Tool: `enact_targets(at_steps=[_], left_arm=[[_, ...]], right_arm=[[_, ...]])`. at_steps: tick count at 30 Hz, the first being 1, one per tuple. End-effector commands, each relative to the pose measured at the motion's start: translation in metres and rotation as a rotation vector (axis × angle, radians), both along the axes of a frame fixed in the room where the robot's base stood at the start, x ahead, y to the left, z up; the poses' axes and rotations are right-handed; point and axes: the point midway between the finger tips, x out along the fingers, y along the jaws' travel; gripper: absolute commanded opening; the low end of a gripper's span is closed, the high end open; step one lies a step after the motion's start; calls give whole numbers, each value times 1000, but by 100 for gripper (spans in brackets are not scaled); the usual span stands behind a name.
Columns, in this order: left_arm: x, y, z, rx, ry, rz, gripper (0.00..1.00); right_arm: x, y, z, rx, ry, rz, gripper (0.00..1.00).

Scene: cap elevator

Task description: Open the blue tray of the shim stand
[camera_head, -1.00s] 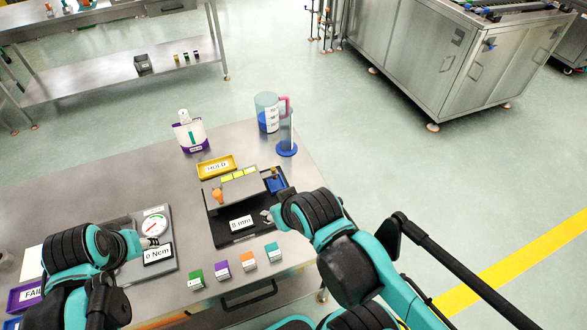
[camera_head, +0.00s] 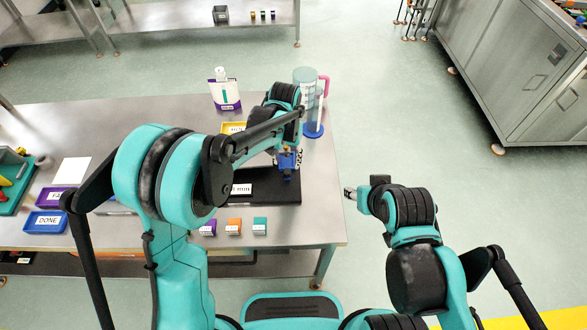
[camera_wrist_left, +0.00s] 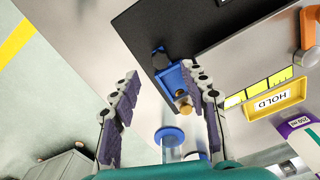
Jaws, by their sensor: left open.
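The shim stand is a black base (camera_head: 262,190) with a white "8 mm" label, partly hidden under my left arm. Its blue tray (camera_head: 288,168) sits at the stand's right side, partly covered by my left gripper (camera_head: 288,154). In the left wrist view the blue tray (camera_wrist_left: 172,80) with a small yellow knob (camera_wrist_left: 184,106) lies close to the right finger. My left gripper (camera_wrist_left: 161,72) is open, its fingers wide apart; I cannot tell whether one touches the tray. My right gripper (camera_head: 351,193) is beyond the table's right edge, too small to tell its opening.
A measuring jug (camera_head: 304,82) and a blue-based cylinder (camera_head: 314,128) stand behind the tray. A yellow "HOLD" bin (camera_wrist_left: 278,104) is beside the stand. Small coloured boxes (camera_head: 234,227) line the front.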

Motion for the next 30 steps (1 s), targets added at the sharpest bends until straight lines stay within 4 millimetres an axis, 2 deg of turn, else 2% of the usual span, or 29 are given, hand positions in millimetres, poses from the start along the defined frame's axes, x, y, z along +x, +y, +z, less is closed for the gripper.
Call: enact_targets(at_steps=[1,3,9,20,21,24,26,30], left_arm=[[0,0,-12,0,0,0,45],[0,0,-25,0,-1,0,45],[0,0,-50,0,-1,0,45],[0,0,-56,-1,-2,0,45],[0,0,-56,-1,-2,0,40],[0,0,-56,-1,-2,0,14],[0,0,-56,-1,-2,0,0],[0,0,-56,-1,-2,0,0]], right_arm=[[0,0,-6,0,0,0,45],[0,0,-10,0,0,0,45],[0,0,-17,0,0,0,45],[0,0,-18,0,0,0,45],[0,0,-18,0,0,0,45],[0,0,-18,0,0,0,45],[0,0,-18,0,0,0,45],[0,0,-18,0,0,0,45]])
